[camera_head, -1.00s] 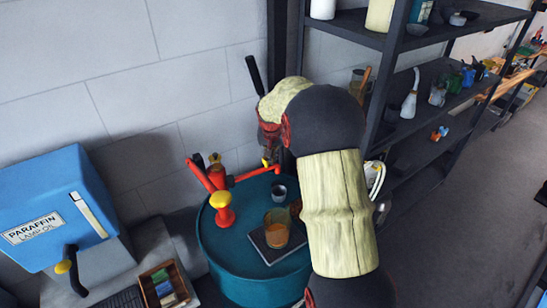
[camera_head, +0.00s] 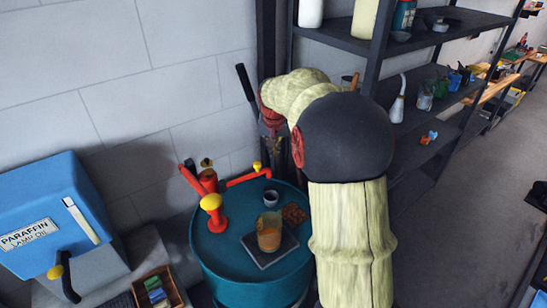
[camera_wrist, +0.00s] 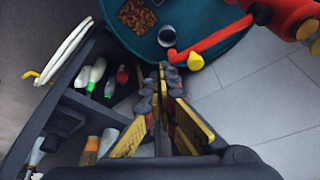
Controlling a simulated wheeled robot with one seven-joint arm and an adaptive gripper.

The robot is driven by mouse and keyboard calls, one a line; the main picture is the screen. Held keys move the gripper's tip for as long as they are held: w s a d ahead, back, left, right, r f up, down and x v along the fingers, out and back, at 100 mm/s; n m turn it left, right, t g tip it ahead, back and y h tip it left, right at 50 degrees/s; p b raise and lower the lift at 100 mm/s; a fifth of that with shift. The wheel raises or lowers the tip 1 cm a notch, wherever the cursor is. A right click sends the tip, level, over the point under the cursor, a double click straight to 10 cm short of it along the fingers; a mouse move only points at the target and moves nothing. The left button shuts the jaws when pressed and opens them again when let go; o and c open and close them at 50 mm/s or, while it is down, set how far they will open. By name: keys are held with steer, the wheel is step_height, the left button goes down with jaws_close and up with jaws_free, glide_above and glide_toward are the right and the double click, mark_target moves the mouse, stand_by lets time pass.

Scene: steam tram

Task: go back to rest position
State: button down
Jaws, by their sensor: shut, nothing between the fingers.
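My gripper (camera_wrist: 170,72) shows in the wrist view with its fingers together and nothing between them. It is above the floor, by the edge of the teal drum top (camera_wrist: 220,45). In the head view my gripper is mostly hidden beside my arm, above and behind the drum (camera_head: 213,262). My arm is bent and raised, covering part of the drum's right side and the shelf.
On the drum are a red tap fitting (camera_head: 217,222), a small grey cup (camera_head: 270,198), a glass of amber liquid (camera_head: 269,232) on a dark square, and a brown waffled piece (camera_head: 294,215). A shelf rack (camera_head: 440,95) stands right; a blue paraffin box (camera_head: 50,215) left.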

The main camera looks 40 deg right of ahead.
steer(key=shift+s+r, duration=0.15)
steer(key=shift+r, duration=0.1)
stand_by(0.5)
